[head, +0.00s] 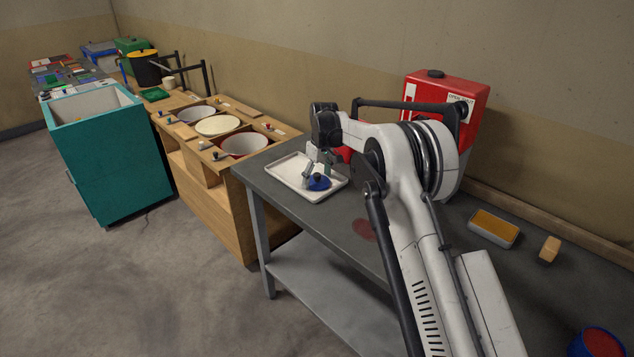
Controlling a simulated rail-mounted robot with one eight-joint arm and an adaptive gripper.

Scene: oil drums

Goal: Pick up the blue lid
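The blue lid (319,184) is a small round lid with a dark middle. It is at the right front part of a white tray (277,177) on the grey metal table (345,220). My gripper (317,176) points down right at the lid, with its grey fingers at the lid's upper side. The fingers partly cover the lid. At this size I cannot tell whether they touch or grip it, or whether the lid rests on the tray floor.
A red canister (446,95) stands behind my arm against the wall. A tray with an orange-yellow pad (493,228), a tan block (549,249) and a blue-and-red drum (597,343) are at right. A wooden counter with basins (243,144) and a teal bin (110,160) are left.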

